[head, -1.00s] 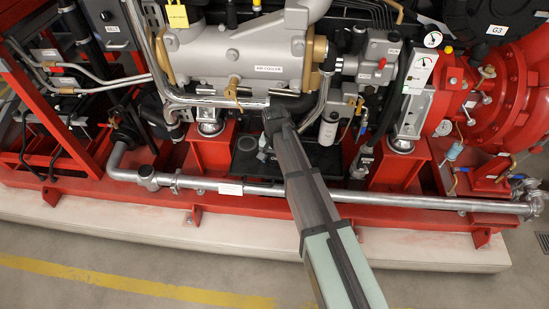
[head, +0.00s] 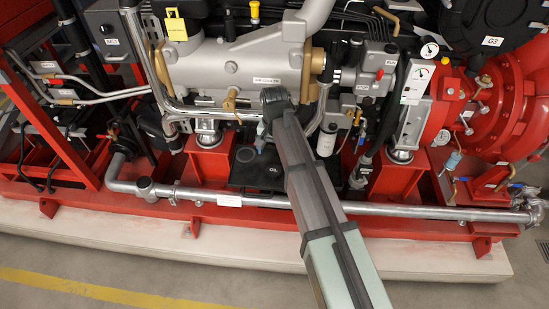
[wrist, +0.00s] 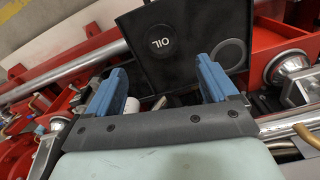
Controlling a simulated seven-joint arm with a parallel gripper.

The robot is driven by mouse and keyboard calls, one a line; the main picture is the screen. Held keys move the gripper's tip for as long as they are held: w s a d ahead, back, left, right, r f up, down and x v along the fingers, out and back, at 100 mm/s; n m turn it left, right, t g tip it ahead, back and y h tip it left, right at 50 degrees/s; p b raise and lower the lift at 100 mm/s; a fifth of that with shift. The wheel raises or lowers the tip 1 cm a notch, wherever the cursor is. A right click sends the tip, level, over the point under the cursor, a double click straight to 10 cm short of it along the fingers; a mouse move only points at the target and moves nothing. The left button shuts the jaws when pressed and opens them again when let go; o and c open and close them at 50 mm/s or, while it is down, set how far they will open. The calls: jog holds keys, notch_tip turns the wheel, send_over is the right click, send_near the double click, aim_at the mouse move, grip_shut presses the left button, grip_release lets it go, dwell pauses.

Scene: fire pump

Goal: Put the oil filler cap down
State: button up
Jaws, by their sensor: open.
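The oil filler cap (wrist: 159,41) is a black round disc with white "OIL" lettering. It lies on a black tray (wrist: 190,14), and in the head view its lettering shows small and dark on the tray (head: 240,180). A grey ring mark (wrist: 232,54) is on the tray beside the cap, apart from it. My gripper (wrist: 162,64) has two blue fingers spread wide, with nothing held between them. The cap shows beyond the fingertips, apart from them. In the head view my gripper is mostly hidden behind the end of my arm.
A silver pipe (head: 390,212) runs along the red frame in front of the tray. Red pedestals (head: 209,165) stand either side of the tray. The grey air cooler (head: 240,70) and a white cylinder (head: 326,141) are close to my arm's end.

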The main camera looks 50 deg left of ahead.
jog(key=shift+r, duration=1.1)
jog(key=shift+f, duration=0.1)
jog(key=w+d+f+m+g+h, duration=0.1)
jog(key=w+d+f, duration=0.5)
jog(key=d+f, duration=0.55)
jog(key=w+d+f+m+g+h, duration=0.1)
jog(key=w+d+f, duration=0.65)
jog(key=d, duration=0.65)
jog(key=s+d+f+m+g, duration=0.1)
jog(key=s+d+f, duration=0.1)
jog(key=d+f, duration=0.6)
jog(key=s+d+f+m, duration=0.15)
jog(key=d+f, duration=0.35)
jog(key=d, duration=0.7)
jog(key=s+d+f+m+g+y, duration=0.1)
jog(key=s+d+f, duration=0.3)
jog(key=s+d, duration=0.7)
jog(key=s+d+f+m+g+y, duration=0.1)
jog(key=s+d+f, duration=0.4)
jog(key=s+d, duration=0.6)
jog(key=shift+f+g, duration=0.15)
jog(key=shift+g, duration=0.75)
